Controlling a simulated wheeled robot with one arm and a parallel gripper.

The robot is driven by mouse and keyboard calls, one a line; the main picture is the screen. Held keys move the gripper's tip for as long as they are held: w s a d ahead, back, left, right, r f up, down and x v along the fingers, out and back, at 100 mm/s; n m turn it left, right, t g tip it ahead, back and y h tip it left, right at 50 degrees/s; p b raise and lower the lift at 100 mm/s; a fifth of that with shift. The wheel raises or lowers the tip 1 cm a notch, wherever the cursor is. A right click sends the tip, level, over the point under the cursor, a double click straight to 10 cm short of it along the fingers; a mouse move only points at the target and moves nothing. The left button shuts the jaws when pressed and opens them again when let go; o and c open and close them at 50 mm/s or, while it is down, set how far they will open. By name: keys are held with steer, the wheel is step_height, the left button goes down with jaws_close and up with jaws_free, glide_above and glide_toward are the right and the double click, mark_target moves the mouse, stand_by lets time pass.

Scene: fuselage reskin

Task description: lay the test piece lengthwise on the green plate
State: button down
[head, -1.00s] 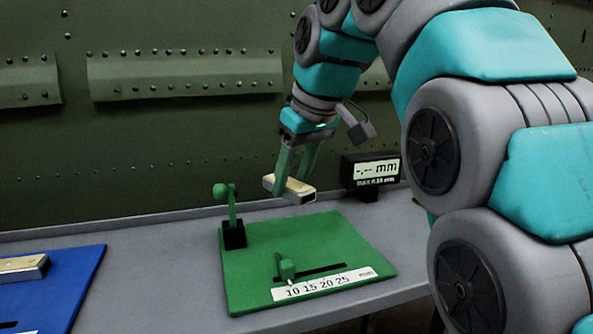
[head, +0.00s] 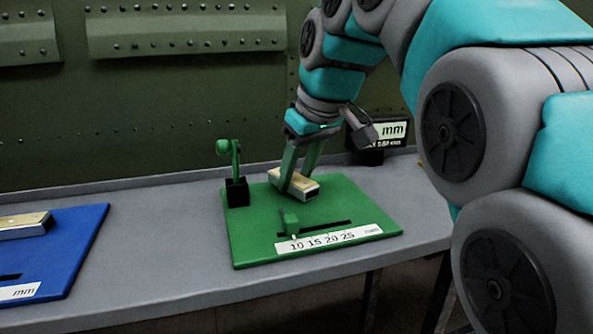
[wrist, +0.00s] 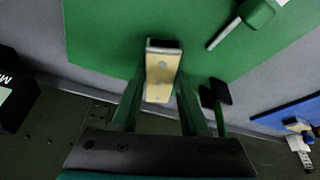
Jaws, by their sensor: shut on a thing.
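The test piece (head: 302,188) is a short bar with a pale yellow top and metallic sides. It is in my gripper (head: 300,178), over the back half of the green plate (head: 250,246). In the wrist view the test piece (wrist: 161,78) lies between the two green fingers of my gripper (wrist: 160,98), its dark end towards the plate's middle. The fingers are shut on it. It appears low over the plate (wrist: 110,40); I cannot tell whether it touches.
A green arm on a black block (head: 236,192) stands at the plate's back left corner. A display reading mm (head: 390,134) stands behind the plate's right side. A blue plate (head: 84,240) with another bar (head: 26,226) lies at left. Grey table between the plates is clear.

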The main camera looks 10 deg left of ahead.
steer(key=shift+f+b, duration=0.35)
steer(key=shift+f, duration=0.2)
steer(key=shift+c, duration=1.7)
jaws_free()
steer(key=shift+r, duration=0.1)
